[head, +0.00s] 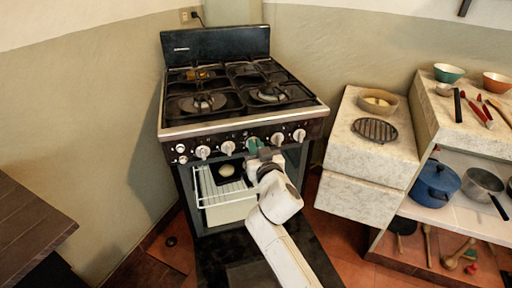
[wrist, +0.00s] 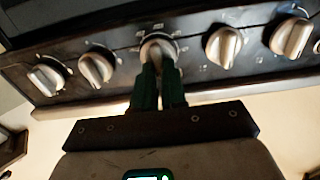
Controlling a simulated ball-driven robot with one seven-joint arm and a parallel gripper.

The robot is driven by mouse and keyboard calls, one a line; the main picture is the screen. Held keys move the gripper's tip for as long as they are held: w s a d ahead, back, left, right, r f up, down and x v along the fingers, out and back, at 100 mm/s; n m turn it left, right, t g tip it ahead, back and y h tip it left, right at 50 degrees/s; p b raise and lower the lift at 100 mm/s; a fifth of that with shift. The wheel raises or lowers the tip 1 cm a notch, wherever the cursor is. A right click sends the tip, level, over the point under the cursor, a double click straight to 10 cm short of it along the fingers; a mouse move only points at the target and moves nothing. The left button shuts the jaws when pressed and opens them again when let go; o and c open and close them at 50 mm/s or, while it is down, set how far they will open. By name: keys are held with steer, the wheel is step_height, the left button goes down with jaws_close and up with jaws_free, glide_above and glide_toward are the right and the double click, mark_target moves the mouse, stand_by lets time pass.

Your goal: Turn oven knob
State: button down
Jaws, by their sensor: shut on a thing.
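The stove's front panel (head: 190,158) carries a row of white knobs. My gripper (head: 254,147) is at the middle of this row in the head view, its green fingers covering the knob there. In the wrist view the two green fingers of my gripper (wrist: 160,72) are shut on the middle oven knob (wrist: 158,48), one on each side of its grip. The front of that knob and its printed dial still show above the fingertips. Other knobs stand free on both sides, such as the one just right (wrist: 223,45) and the one just left (wrist: 96,68).
The oven door (head: 215,258) hangs open below my arm, with a white rack (head: 213,190) inside. Burner grates (head: 203,102) cover the stove top. A pale stone counter (head: 350,150) is close on the right. A dark wooden table (head: 30,225) is at the left.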

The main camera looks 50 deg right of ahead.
steer(key=shift+n, duration=0.3)
steer(key=n, duration=0.7)
steer(key=a+n, duration=0.1)
steer(key=n, duration=0.3)
steer(key=shift+w+f, duration=0.2)
steer(key=shift+f, duration=0.1)
stand_by(0.5)
steer(key=c, duration=1.2)
jaws_free()
steer(key=v, duration=1)
steer(key=shift+s+a, duration=0.2)
steer(key=shift+s, duration=0.15)
